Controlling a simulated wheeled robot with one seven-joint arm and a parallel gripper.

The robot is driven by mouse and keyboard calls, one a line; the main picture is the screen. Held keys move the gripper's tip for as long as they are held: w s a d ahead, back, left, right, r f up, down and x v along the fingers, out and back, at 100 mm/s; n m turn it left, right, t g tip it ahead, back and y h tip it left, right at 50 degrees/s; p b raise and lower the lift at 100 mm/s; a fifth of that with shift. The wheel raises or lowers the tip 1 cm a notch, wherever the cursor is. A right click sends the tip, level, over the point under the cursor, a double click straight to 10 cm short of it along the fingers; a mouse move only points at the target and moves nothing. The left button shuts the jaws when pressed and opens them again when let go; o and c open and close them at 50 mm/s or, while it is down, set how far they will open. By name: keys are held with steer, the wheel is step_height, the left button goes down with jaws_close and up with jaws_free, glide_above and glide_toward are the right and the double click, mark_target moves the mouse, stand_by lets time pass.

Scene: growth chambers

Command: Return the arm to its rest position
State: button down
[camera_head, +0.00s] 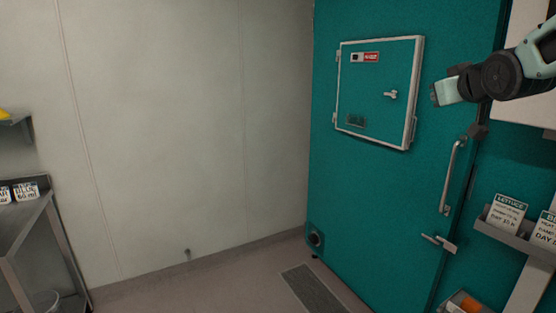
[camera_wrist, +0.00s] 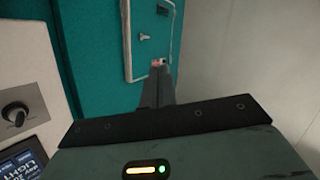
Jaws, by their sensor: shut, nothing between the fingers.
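My arm (camera_head: 502,75) enters the head view from the upper right, raised in front of the teal chamber door (camera_head: 390,200). Its end is near the right edge of the small white-framed hatch (camera_head: 375,95). My gripper (camera_wrist: 158,82) shows in the wrist view with its dark fingers together and nothing between them. In that view the hatch (camera_wrist: 150,20) appears upside down beyond the fingertips. I cannot tell the exact gap to the door.
A long door handle (camera_head: 452,178) and a lower latch (camera_head: 438,243) are below my arm. A rack with a lettuce card (camera_head: 507,212) is at the right. A metal bench (camera_head: 30,215) stands at the left. The floor ahead has a dark grate (camera_head: 313,290).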

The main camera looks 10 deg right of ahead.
steer(key=s+a+f+n+g+y, duration=0.2)
steer(key=s+a+f+g, duration=0.3)
steer(key=a+f, duration=0.5)
steer(key=s+a+f+n+g+y, duration=0.1)
steer(key=s+a+f+g+y, duration=0.15)
steer(key=s+a+f, duration=0.75)
steer(key=s+a+f+n+g, duration=0.1)
steer(key=s+a+f+g, duration=0.2)
steer(key=s, duration=0.7)
steer(key=s+a+f+n+g+h, duration=0.1)
steer(key=s+a+f+g, duration=0.3)
steer(key=s, duration=0.6)
steer(key=shift+a+f+n, duration=0.4)
steer(key=shift+f+n, duration=0.2)
steer(key=shift+n, duration=0.2)
steer(key=shift+w, duration=0.1)
